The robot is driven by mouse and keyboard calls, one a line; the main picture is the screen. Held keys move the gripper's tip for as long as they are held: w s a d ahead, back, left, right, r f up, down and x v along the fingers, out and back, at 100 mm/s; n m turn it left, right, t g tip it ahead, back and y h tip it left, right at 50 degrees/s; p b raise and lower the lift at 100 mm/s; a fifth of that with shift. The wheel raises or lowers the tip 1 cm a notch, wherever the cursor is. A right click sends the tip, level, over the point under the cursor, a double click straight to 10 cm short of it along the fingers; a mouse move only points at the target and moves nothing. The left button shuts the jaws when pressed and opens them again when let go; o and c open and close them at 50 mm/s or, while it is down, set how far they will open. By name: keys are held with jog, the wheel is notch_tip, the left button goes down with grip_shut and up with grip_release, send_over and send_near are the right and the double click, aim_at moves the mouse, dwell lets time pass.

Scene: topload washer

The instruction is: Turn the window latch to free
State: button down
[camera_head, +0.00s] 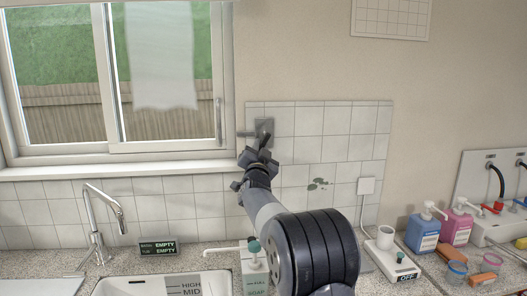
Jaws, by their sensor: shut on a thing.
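A tap (97,215), a sink (115,286) and a small sign (158,248) are at lower left. A soap pump (253,262) stands beside my arm.

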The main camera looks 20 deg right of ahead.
jog(key=m+g+p, duration=0.1)
jog(key=m, duration=0.1)
jog(key=a+r+m+h+p, duration=0.1)
jog(key=m+p, duration=0.1)
jog(key=shift+w+r+m+g, duration=0.1)
jog(key=shift+r+m+g, duration=0.1)
jog(key=shift+m+g, duration=0.2)
jog(key=m+p, duration=0.1)
jog(key=r+m+g+h+p, duration=0.1)
jog(key=m+p, duration=0.1)
jog(key=shift+a, duration=0.3)
jog(key=m+p, duration=0.1)
jog(key=m+g+p, duration=0.1)
jog(key=m+p, duration=0.1)
jog(key=shift+w+a+r+m+g, duration=0.1)
jog(key=shift+a+r+m+g, duration=0.05)
jog(key=shift+r+m+g, duration=0.2)
jog(key=shift+r+m+g+p, duration=0.25)
jog(key=shift+m+p, duration=0.6)
jog(key=shift+p, duration=0.25)
jog(key=shift+y, duration=0.3)
jog(key=c, duration=1.4)
grip_release()
jog(key=shift+o, duration=0.2)
jog(key=shift+f, duration=0.1)
